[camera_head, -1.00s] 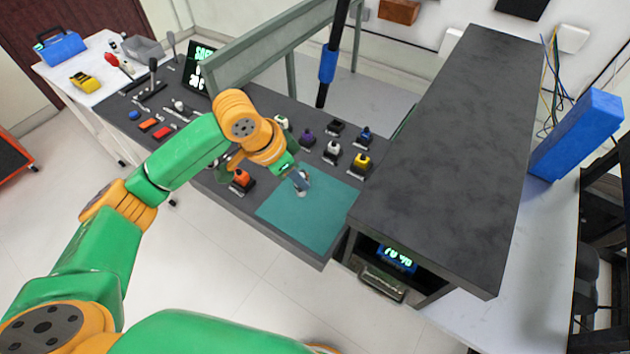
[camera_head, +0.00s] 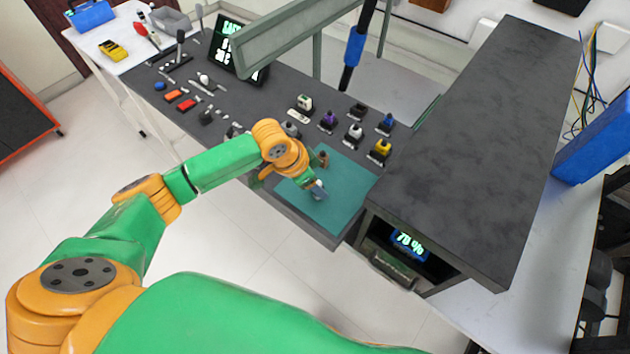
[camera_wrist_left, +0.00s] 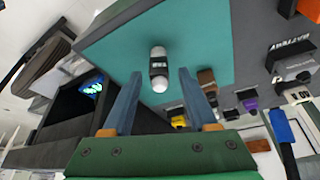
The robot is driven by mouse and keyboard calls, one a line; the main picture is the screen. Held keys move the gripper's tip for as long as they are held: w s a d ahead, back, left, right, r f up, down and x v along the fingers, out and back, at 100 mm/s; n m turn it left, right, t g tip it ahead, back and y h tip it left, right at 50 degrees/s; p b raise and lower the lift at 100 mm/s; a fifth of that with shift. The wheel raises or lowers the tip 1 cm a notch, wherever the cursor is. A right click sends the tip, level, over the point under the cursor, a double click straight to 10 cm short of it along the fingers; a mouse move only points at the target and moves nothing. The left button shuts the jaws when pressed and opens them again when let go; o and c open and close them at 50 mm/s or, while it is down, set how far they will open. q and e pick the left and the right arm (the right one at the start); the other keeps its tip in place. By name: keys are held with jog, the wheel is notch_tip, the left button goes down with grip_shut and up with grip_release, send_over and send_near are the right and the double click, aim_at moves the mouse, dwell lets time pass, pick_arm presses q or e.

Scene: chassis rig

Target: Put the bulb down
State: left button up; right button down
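A small capsule-shaped piece, white at both ends with a dark labelled band, which I take to be the bulb (camera_wrist_left: 158,68), shows in the left wrist view against the teal mat (camera_wrist_left: 205,45). My left gripper (camera_wrist_left: 159,74) is open, with a finger on either side of the bulb and a visible gap to each. I cannot tell whether the bulb touches the mat. In the head view my left gripper (camera_head: 317,188) is low over the mat (camera_head: 345,205), and the bulb is hard to make out there. My right gripper is not in view.
A small brown piece (camera_head: 323,158) stands on the mat behind my gripper. A tall dark cabinet (camera_head: 480,130) with a lit display (camera_head: 408,244) is on the right. The mat's right part is clear.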

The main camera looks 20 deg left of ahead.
pick_arm(q)
jog(key=v, duration=1.2)
jog(key=shift+d+r, duration=0.1)
